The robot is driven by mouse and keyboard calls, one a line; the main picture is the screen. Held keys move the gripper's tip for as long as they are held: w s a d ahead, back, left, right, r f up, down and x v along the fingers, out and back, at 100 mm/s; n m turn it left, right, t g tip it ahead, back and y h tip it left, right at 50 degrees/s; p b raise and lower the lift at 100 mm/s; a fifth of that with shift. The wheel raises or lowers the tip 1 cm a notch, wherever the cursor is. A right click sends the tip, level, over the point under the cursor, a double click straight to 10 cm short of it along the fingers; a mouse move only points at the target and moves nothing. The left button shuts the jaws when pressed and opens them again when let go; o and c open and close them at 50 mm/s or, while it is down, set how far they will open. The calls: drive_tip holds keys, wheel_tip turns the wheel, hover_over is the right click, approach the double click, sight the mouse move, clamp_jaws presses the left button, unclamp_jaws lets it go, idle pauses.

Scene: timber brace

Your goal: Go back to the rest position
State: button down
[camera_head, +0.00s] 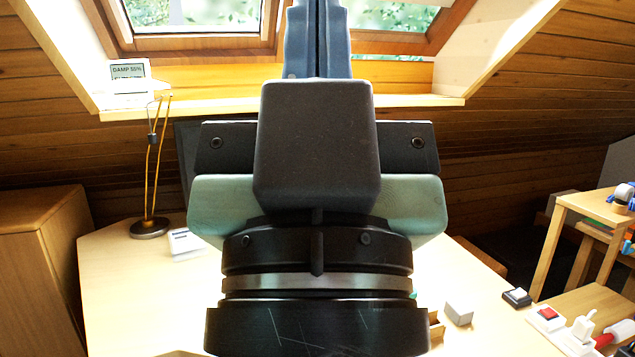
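My gripper (318,38) fills the middle of the head view, seen from behind and close to the camera. Its black wrist, pale green body and dark block stand in front of the table. Its two blue-grey fingers point up in the picture, in front of the window, and lie close together with a dark strip between them. I see nothing held. The fingertips run out of the top of the view.
The pale table (130,290) lies behind and below my gripper, its middle hidden. A lamp-like stand (149,228) is at left. A grey block (458,312) and small switches (548,317) are at right. A wooden cabinet (40,260) stands left, a small wooden table (585,205) right.

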wheel_tip(320, 180, up, 17)
drive_tip(key=p, duration=1.5)
drive_tip(key=shift+r, duration=0.2)
